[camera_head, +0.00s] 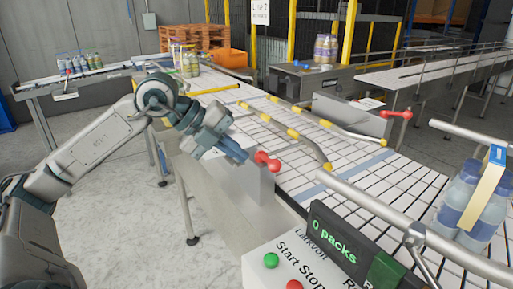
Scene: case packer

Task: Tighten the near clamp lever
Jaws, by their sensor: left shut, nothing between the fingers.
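A red clamp lever (267,161) sits on top of a grey box-shaped bracket (258,186) at the near side of the conveyor. My left gripper (240,155) reaches in from the left, with its fingers shut and empty just left of the red lever. I cannot tell whether the fingertips touch it. A second red lever (397,114) shows at the far side of the conveyor. My right gripper is not in view.
The conveyor (330,182) has guide rails with yellow parts. A control panel (310,262) with green and red buttons and a "0 packs" display (340,240) stands in front. Bottles (462,205) stand at right. Metal rails cross the lower right.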

